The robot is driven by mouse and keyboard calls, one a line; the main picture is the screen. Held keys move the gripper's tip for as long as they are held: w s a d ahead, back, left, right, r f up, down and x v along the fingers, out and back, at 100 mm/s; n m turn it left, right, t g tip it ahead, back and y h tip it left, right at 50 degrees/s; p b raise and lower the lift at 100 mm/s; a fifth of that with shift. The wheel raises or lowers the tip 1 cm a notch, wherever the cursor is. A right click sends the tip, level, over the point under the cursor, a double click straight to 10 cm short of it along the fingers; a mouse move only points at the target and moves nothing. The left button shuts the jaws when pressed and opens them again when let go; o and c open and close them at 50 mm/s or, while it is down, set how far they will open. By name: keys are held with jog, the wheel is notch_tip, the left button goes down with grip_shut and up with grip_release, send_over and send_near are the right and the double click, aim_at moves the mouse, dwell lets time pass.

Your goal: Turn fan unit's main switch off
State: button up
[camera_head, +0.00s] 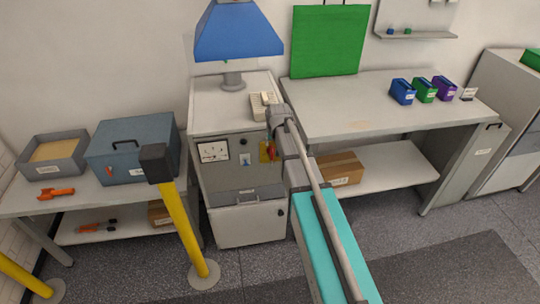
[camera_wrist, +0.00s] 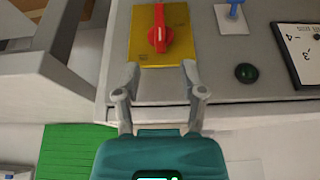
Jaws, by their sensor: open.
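The main switch is a red rotary knob (camera_wrist: 158,36) on a yellow plate (camera_wrist: 178,50) in the wrist view, its grip bar lying along the picture's vertical. In the head view the yellow plate (camera_head: 263,153) sits on the front of a grey cabinet (camera_head: 230,175), partly covered by my arm. My gripper (camera_wrist: 161,76) is open and empty. In the wrist view its two fingertips appear just below the yellow plate, spread to either side of the knob's line. They do not hold the knob; the remaining distance to the panel is hard to tell.
On the panel, a black round button (camera_wrist: 246,73), a blue switch (camera_wrist: 235,8) and a gauge (camera_wrist: 300,42) lie beside the plate. A yellow post (camera_head: 181,225) stands before the cabinet. A workbench (camera_head: 350,115) is at right, a blue toolbox (camera_head: 133,150) at left.

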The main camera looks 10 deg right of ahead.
aim_at(272, 148)
jog(key=shift+b+x, duration=3.4)
jog(key=shift+x, duration=0.6)
